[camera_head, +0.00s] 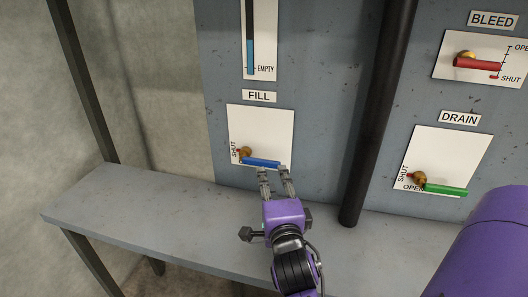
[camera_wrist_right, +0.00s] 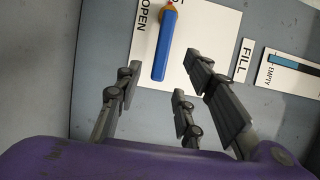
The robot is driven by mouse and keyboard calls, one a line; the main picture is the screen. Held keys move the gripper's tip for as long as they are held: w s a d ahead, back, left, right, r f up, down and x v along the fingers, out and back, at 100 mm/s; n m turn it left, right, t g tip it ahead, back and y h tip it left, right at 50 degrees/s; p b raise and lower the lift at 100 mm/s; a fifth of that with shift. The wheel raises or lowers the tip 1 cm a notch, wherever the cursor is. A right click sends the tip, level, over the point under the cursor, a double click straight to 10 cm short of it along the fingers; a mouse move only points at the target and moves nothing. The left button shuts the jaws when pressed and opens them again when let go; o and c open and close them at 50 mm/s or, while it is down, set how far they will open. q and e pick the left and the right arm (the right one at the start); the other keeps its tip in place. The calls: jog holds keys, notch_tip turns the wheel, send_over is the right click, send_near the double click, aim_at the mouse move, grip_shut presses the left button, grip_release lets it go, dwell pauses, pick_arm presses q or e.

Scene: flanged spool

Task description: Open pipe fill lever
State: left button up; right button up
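The fill lever (camera_head: 261,163) is a blue bar on a brass pivot, on a white plate (camera_head: 268,130) under the FILL label. It points right, tilted slightly down, beside the OPEN marking, which it partly covers in the head view. SHUT is written up the plate's left side. My right gripper (camera_head: 275,168) is open just below the lever's free end. In the right wrist view the blue lever (camera_wrist_right: 165,45) points toward the gap between the spread fingers (camera_wrist_right: 166,85). The fingers look empty; contact with the lever cannot be told. My left gripper is out of view.
A dark vertical pipe (camera_head: 377,120) stands right of the fill plate. Right of it are a red bleed lever (camera_head: 478,64) and a green drain lever (camera_head: 445,189). A grey shelf (camera_head: 150,211) runs below the panel; its left part is bare. A gauge (camera_head: 261,40) hangs above FILL.

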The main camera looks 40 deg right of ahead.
aim_at(268, 166)
jog(key=shift+x, duration=1.1)
jog(key=p+x, duration=0.1)
jog(key=x, duration=0.5)
jog(key=shift+r, duration=0.15)
grip_shut()
